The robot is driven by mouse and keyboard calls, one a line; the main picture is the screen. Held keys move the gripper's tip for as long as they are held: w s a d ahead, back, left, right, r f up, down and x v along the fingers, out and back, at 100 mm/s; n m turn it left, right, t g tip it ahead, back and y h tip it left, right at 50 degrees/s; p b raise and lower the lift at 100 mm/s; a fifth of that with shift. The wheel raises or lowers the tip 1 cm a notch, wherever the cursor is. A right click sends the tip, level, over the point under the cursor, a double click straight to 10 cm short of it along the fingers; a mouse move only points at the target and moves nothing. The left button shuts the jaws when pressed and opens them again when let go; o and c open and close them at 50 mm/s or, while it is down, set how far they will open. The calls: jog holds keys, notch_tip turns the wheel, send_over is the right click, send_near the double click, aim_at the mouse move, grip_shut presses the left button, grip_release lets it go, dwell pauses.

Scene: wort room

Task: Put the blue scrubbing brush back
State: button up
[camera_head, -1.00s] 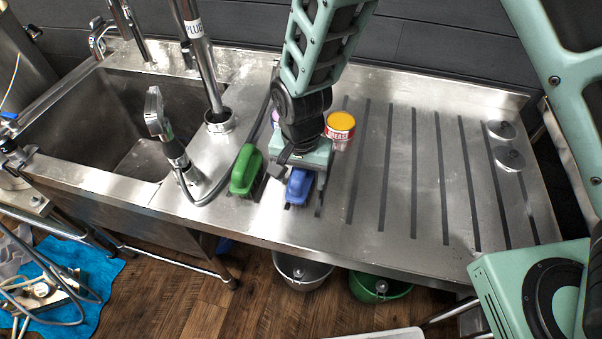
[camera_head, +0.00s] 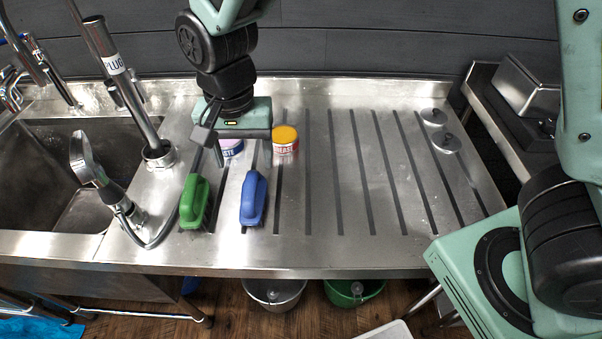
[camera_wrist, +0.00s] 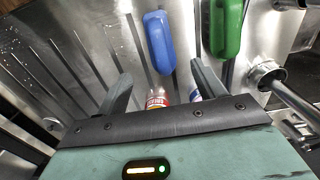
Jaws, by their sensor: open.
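The blue scrubbing brush (camera_head: 253,198) lies on the steel drainboard (camera_head: 330,250), to the right of the green brush (camera_head: 194,201). The two brushes are apart and roughly parallel. My gripper (camera_head: 243,155) is open and empty, above the board behind the brushes. In the wrist view the blue brush (camera_wrist: 159,38) shows just beyond and between my two fingertips (camera_wrist: 162,75), with a gap to both. The green brush (camera_wrist: 226,28) shows beside it on the right. The brushes' undersides are hidden.
A grease tin (camera_head: 285,146) with a yellow lid and a paste tin (camera_head: 231,148) stand close by my gripper. A tap hose and sprayer (camera_head: 100,180) stand left, by the sink (camera_head: 75,160). The grooved board to the right is mostly clear, with two round steel pieces (camera_head: 440,130) at the back.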

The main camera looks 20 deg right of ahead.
jog(key=s+d+r+n, duration=0.3)
jog(key=s+d+n, duration=0.2)
jog(key=s, duration=0.3)
jog(key=s+d+r+n, duration=0.3)
jog(key=s+d+n, duration=0.2)
jog(key=s, duration=0.4)
jog(key=shift+d+n+y, duration=0.15)
jog(key=shift+n+y, duration=0.15)
jog(key=shift+n, duration=0.5)
